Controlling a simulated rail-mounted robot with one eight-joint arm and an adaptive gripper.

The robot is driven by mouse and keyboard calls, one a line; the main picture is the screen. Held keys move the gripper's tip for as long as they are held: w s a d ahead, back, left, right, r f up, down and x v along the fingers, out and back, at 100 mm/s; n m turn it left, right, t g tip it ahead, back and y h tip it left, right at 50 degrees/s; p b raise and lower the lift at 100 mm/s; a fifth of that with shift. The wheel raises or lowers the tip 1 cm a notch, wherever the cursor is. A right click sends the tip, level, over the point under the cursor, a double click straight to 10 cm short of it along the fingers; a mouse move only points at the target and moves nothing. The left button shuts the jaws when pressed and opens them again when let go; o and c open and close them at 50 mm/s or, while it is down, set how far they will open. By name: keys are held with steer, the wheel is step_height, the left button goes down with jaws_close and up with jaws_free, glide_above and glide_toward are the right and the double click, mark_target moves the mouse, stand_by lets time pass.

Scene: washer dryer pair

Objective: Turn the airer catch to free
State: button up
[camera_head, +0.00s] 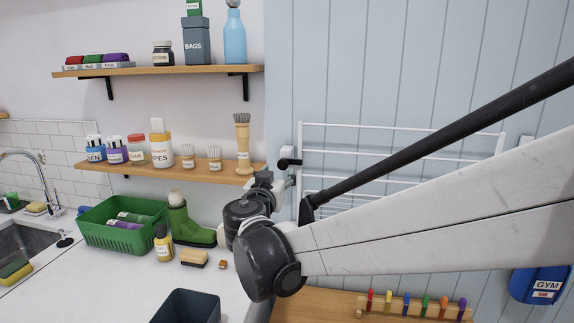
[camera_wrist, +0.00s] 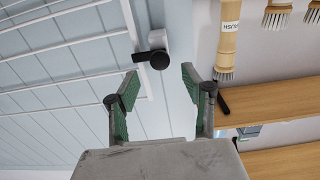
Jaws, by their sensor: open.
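The airer catch (camera_head: 289,162) is a small black lever on a pale mount at the left edge of the white wire airer (camera_head: 400,128), which is on the blue panelled wall. In the wrist view the catch (camera_wrist: 158,59) shows a round black end and a short black arm across the airer's rail. My gripper (camera_wrist: 159,78) is open and empty, with green-padded fingers. The catch appears just beyond and between the fingertips, with no contact visible. In the head view my wrist and arm hide most of the gripper. I cannot read any marking on the catch.
A wooden shelf (camera_head: 150,167) with bottles and brushes ends just left of the catch; it is close to the right finger in the wrist view (camera_wrist: 270,104). Below are a green basket (camera_head: 123,240), a green boot (camera_head: 190,227) and a peg rack (camera_head: 415,308).

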mark_target(282, 165)
steer(key=w, duration=0.2)
steer(key=w+d, duration=0.1)
steer(key=w, duration=0.2)
steer(key=shift+w+p, duration=0.3)
steer(key=shift+w, duration=0.05)
jaws_close()
